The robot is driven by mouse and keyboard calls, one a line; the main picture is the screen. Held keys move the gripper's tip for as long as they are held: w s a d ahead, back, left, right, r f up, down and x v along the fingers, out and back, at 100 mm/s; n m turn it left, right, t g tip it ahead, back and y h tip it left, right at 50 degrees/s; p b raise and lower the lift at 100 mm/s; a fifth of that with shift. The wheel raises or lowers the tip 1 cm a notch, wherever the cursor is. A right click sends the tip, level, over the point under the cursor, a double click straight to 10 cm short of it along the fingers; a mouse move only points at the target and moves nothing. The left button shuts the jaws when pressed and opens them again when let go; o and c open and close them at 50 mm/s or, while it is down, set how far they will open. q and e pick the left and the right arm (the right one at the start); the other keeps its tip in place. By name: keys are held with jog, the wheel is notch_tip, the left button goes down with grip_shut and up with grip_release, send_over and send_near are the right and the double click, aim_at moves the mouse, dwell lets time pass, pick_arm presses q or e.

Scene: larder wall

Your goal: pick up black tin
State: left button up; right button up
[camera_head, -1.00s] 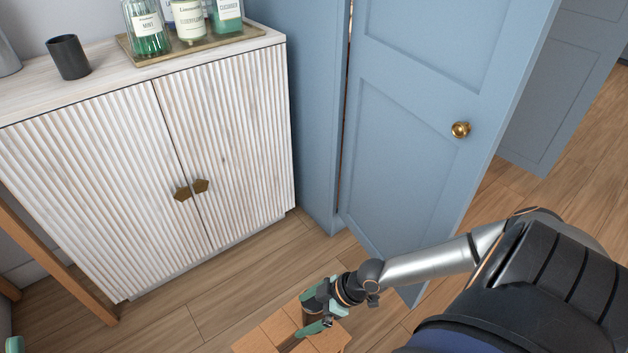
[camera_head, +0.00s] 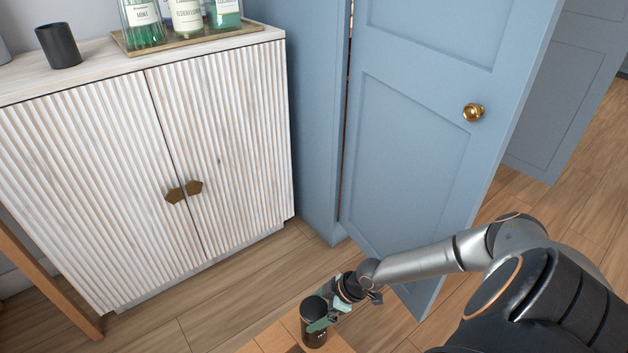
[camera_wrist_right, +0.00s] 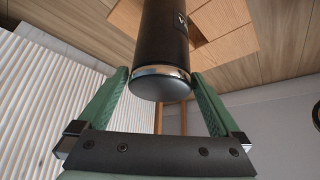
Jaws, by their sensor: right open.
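The black tin (camera_head: 314,336) stands upright on a small wooden surface at the bottom of the head view. It has small pale lettering low on its side. In the right wrist view the tin (camera_wrist_right: 163,45) hangs into the picture from the top, with a shiny rim band. The fingers of my right gripper (camera_wrist_right: 160,76) are open, one on each side of it. I cannot tell whether either finger touches it. My left gripper is not in view.
A white ribbed cabinet (camera_head: 220,130) stands at left, bearing a dark cup (camera_head: 58,46) and a tray (camera_head: 200,39) with several bottles. A blue door (camera_head: 410,150) with a brass knob (camera_head: 473,112) stands behind my right arm. The small wooden surface (camera_head: 271,339) has bare room left of the tin.

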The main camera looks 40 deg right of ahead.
jog(key=b+x, duration=0.2)
jog(key=x, duration=0.2)
jog(key=shift+w+a+f, duration=0.1)
jog(key=shift+f, duration=0.3)
jog(key=shift+r, duration=0.1)
jog(key=c, duration=1.5)
